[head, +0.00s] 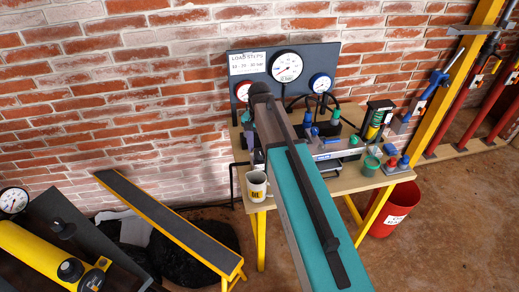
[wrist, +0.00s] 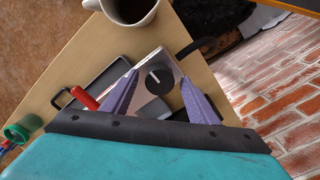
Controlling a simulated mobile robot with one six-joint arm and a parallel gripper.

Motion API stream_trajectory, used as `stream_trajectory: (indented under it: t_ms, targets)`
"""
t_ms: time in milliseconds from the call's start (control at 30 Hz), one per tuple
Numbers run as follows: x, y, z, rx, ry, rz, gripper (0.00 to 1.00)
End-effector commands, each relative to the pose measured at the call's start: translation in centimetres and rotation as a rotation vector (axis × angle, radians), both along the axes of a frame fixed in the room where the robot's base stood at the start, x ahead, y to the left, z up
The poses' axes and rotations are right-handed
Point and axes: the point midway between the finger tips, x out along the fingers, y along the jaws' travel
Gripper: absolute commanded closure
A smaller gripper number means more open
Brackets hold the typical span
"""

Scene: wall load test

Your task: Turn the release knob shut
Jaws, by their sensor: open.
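A round black knob (wrist: 159,79) with a pale pointer line sits on a silver-grey plate (wrist: 146,64) on the bench, in the wrist view. It looks like the release knob. My gripper (wrist: 160,75) is open, with one purple-grey finger to each side of the knob in the picture. I see a gap between each finger and the knob, and cannot tell how far the fingers are above it. In the head view my teal arm reaches over the bench and hides the knob and most of the gripper.
A white mug (head: 257,186) of dark liquid stands at the bench's front left edge, close to my arm. A dark gauge panel (head: 330,60) rises at the back. A red-handled tool (wrist: 84,98) lies by a black tray (wrist: 98,82). A red bucket (head: 396,212) stands right.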

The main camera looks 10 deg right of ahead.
Motion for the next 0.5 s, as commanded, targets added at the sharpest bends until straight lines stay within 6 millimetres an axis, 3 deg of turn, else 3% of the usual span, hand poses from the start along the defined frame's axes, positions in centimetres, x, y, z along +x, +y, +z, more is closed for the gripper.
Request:
stream_trajectory:
  t_ms: [267,500]
  targets:
    - [0.0,0.0,0.6,0.001,-0.001,0.001,0.46]
    - [0.1,0.0,2.5,0.000,-0.001,0.001,0.46]
